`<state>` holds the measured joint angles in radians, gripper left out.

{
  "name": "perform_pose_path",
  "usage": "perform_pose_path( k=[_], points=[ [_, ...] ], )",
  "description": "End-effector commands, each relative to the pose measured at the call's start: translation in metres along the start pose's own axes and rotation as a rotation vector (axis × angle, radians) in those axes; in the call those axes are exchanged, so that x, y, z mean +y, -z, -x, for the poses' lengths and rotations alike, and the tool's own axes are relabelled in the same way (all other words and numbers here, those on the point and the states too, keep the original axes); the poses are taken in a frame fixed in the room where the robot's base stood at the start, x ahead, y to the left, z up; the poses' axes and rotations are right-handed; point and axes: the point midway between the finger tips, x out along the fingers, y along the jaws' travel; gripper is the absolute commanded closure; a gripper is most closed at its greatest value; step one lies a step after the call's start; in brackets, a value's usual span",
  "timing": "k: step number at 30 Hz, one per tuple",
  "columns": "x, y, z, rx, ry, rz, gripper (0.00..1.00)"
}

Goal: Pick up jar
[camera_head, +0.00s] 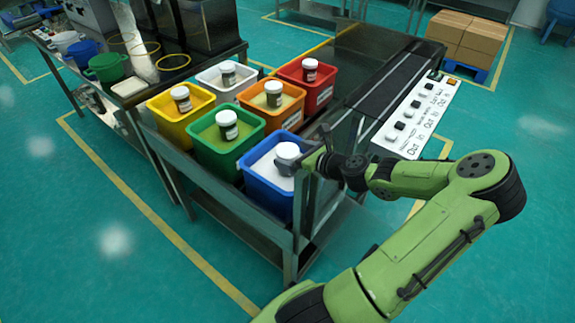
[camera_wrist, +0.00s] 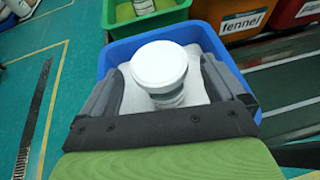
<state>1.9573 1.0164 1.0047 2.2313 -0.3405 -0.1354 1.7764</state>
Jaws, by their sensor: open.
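A jar with a white lid (camera_head: 287,152) stands in the blue bin (camera_head: 268,197) at the front corner of the table, on white material. In the wrist view the jar (camera_wrist: 160,68) sits between my two fingers, its white lid facing the camera and its lower body partly hidden. My gripper (camera_head: 299,166) reaches over the blue bin at the jar. In the wrist view my gripper (camera_wrist: 163,92) is open, with a finger on each side of the jar and a visible gap at both sides.
Other bins, yellow (camera_head: 181,113), green (camera_head: 226,146), white (camera_head: 227,84), orange (camera_head: 271,101) and red (camera_head: 309,80), each hold a jar. A control panel (camera_head: 415,118) lies to the right. Green (camera_head: 106,67) and blue (camera_head: 84,50) buckets stand at the upper left.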

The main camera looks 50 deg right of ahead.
Motion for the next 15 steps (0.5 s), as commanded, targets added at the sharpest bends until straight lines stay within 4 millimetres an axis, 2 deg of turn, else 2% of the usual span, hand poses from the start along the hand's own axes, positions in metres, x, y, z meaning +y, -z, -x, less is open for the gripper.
perform_pose_path(
  k=[7, 10, 15],
  points=[
    [0.001, 0.004, -0.045, 0.0, -0.002, 0.001, 0.03],
    [0.001, 0.001, -0.051, 0.0, -0.001, 0.0, 0.03],
    [0.001, 0.0, -0.05, 0.001, 0.0, 0.0, 0.03]
  ],
)
